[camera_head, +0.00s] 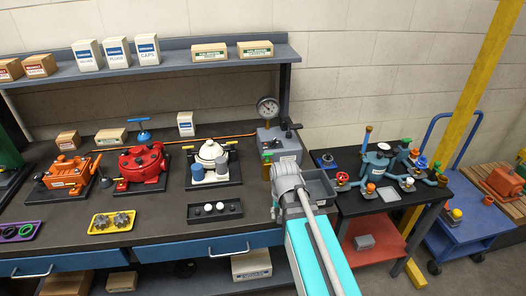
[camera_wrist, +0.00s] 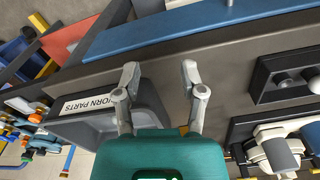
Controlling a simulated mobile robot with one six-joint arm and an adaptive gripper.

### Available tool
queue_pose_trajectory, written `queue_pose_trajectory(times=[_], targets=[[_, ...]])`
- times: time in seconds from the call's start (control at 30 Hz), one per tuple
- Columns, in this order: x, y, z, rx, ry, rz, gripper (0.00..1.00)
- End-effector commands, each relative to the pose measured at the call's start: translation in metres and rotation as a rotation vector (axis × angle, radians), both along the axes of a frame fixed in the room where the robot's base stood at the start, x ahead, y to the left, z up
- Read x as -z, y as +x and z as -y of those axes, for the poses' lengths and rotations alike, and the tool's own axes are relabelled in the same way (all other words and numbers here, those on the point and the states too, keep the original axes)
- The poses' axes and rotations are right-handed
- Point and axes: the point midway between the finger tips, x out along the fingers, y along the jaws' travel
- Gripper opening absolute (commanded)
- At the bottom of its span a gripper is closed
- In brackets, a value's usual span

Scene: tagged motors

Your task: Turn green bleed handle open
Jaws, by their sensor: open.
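Small green handles show in the head view: one (camera_head: 267,159) on the left side of the grey gauge unit (camera_head: 283,143), one (camera_head: 406,141) on top of the blue valve assembly (camera_head: 378,165), and one (camera_head: 437,167) at its right. I cannot tell which is the bleed handle. My gripper (camera_wrist: 160,92) is open and empty, its two fingers apart in the wrist view. It is over the bench near the grey worn-parts bin (camera_wrist: 65,128). In the head view my arm hides part of the bench in front of the gauge unit, and the fingertips are not clear.
The worn-parts bin (camera_head: 318,187) stands right of my arm. Red (camera_head: 143,168), orange (camera_head: 64,175) and white (camera_head: 209,163) units stand on the bench to the left. A black tray with white balls (camera_head: 215,211) lies near the front edge. A yellow post (camera_head: 480,110) stands at right.

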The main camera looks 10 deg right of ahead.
Motion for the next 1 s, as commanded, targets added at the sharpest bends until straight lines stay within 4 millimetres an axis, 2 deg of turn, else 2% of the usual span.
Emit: queue_pose_trajectory(times=[0.03,0.7,0.83,1.0], targets=[[-0.018,0.015,-0.001,0.053,0.002,0.007,0.53],[-0.152,0.174,-0.007,0.983,0.089,0.116,0.53],[-0.172,0.199,-0.009,1.138,0.115,0.13,0.53],[-0.187,0.219,-0.01,1.275,0.139,0.14,0.53]])
